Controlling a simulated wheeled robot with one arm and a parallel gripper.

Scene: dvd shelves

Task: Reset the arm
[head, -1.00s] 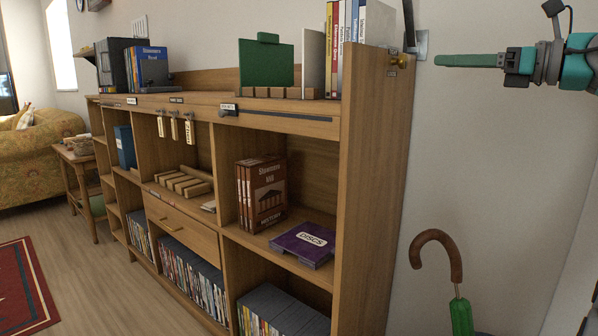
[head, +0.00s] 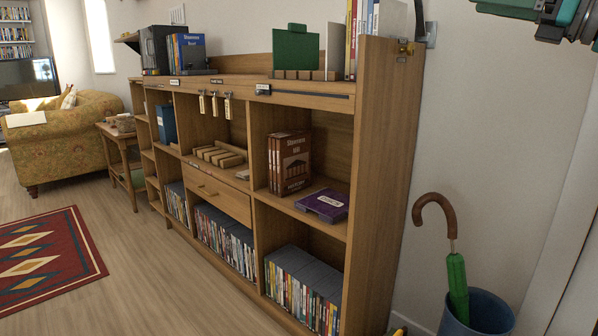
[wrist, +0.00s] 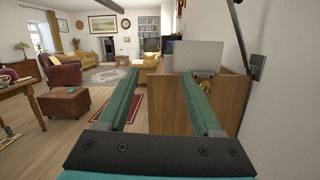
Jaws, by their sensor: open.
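My gripper (wrist: 157,85) shows in the wrist view with its two long green fingers spread apart and nothing between them. The end of the wooden shelf unit (wrist: 178,103) and a pale upright panel (wrist: 198,55) lie beyond the fingers. In the head view only part of my green and black arm end shows at the top right corner, with its fingertips cut off or out of frame. It is to the right of the wooden shelf unit (head: 385,180), in front of the wall and apart from the shelf.
A blue bin (head: 478,315) holding a green umbrella (head: 457,285) stands right of the shelf. A purple discs case (head: 323,205) and brown box set (head: 290,165) sit inside the shelf. A red rug (head: 45,255) lies on open floor at left. A metal bracket (wrist: 258,67) is on the wall.

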